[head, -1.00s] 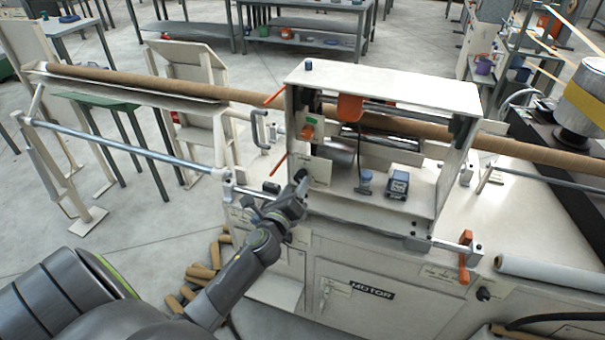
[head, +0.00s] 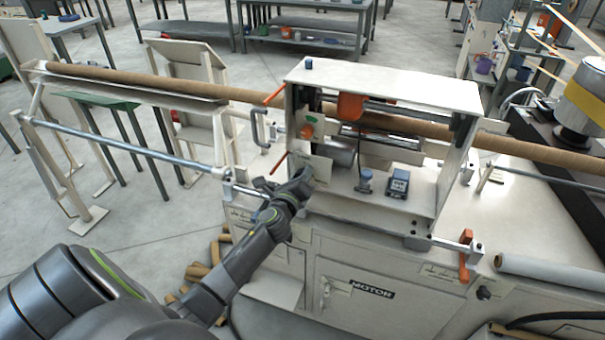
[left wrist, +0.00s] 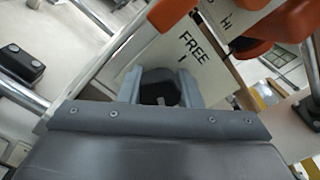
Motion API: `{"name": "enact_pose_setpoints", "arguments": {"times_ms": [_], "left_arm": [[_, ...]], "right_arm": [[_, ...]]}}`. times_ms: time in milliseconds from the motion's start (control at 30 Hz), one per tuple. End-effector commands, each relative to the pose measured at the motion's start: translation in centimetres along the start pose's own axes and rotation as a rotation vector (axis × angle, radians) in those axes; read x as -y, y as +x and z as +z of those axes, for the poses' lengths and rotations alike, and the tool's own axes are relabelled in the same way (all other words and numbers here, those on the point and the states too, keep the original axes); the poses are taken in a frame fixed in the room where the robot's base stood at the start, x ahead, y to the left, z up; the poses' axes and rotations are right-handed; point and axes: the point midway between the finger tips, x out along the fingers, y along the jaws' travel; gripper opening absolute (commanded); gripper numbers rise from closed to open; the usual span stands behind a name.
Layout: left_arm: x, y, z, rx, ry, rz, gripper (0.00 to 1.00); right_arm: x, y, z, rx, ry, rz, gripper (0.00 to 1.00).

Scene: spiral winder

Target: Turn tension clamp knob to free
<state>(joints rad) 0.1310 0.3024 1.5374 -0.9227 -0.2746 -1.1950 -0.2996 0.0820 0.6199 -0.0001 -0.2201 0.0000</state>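The tension clamp knob (left wrist: 160,90) is dark and shows in the left wrist view between the two fingers of my left gripper (left wrist: 159,86). A pale plate marked FREE (left wrist: 192,48) with a tick mark lies just beyond it. In the head view my left gripper (head: 305,176) is at the lower left front of the white machine frame (head: 375,85) and hides the knob. The fingers are apart, one on each side of the knob; firm contact is not clear. My right gripper is not in view.
Orange parts (left wrist: 170,12) and an HI mark are close above the fingers in the left wrist view. A long brown tube (head: 150,82) runs through the machine. An orange crank (head: 464,255) is at the right front. Brown cores (head: 195,272) lie on the floor.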

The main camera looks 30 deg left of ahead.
Motion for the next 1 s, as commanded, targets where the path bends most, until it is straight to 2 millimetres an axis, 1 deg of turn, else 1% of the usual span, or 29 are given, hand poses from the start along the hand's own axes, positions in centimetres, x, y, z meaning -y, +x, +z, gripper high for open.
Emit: {"name": "enact_pose_setpoints", "arguments": {"times_ms": [33,100,267,467,667,1000], "left_arm": [[0.0,0.0,0.0,0.000,0.000,0.000,0.18],[0.0,0.0,0.0,0.000,0.000,0.000,0.08],[0.0,0.0,0.0,0.000,-0.006,0.000,0.08],[-0.1,0.0,-0.1,0.000,-0.058,0.001,0.08],[-0.1,0.0,-0.1,0.001,-0.185,0.000,0.08],[-0.2,0.0,-0.2,0.001,-0.498,0.000,0.08]], "right_arm": [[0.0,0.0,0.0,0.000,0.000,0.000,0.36],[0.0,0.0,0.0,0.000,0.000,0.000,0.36],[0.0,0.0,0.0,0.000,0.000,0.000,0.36],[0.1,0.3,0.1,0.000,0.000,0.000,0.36],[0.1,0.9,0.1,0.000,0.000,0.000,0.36],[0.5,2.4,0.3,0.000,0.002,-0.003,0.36]]}}
